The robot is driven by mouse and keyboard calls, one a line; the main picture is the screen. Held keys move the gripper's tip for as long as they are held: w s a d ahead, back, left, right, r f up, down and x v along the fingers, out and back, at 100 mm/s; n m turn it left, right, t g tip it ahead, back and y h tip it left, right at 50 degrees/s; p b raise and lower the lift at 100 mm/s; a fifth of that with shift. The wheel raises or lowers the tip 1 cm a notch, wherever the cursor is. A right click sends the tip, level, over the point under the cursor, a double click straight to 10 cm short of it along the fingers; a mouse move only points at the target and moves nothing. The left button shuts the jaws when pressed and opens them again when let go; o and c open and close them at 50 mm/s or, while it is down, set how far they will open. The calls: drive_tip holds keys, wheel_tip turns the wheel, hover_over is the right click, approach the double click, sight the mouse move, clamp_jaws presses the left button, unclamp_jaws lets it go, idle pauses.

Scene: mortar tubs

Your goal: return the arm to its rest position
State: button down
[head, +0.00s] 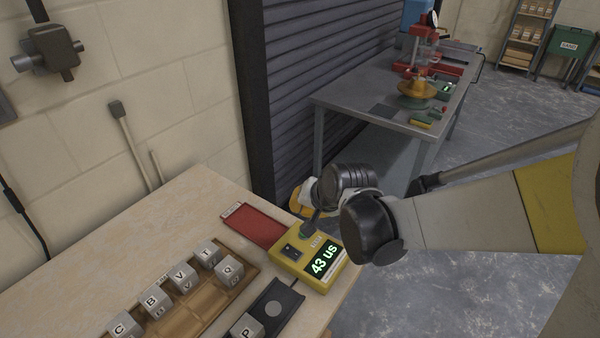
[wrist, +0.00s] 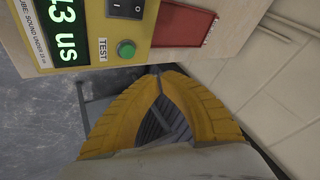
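My gripper (wrist: 158,76) shows in the wrist view with its two yellow ribbed fingers drawn together at the tips and nothing between them. Its tips are near the edge of the yellow tester (wrist: 98,18), apart from the green TEST button (wrist: 126,48) in that picture. In the head view my arm comes in from the right. The gripper (head: 298,199) is partly hidden behind my wrist, just beyond the yellow tester (head: 328,280), whose display reads "43 us".
A wooden tray (head: 206,312) holds several lettered cubes on the table (head: 95,270). Cube P (head: 246,327) sits on a black holder (head: 279,300). A red tray (head: 256,226) lies behind the tester. A grey bench (head: 350,98) with equipment stands farther back. Open floor lies to the right.

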drive_tip(key=s+d+r+n+h, duration=0.1)
drive_tip(key=s+d+r, duration=0.3)
drive_tip(key=s+d, duration=0.4)
drive_tip(key=s+d+r+n+h, duration=0.2)
drive_tip(key=s+d+r, duration=0.3)
drive_tip(key=s+d, duration=0.3)
drive_tip(key=s, duration=0.2)
drive_tip(key=shift+s+d+t, duration=0.15)
drive_tip(key=shift+s+t, duration=0.15)
drive_tip(key=shift+s, duration=0.05)
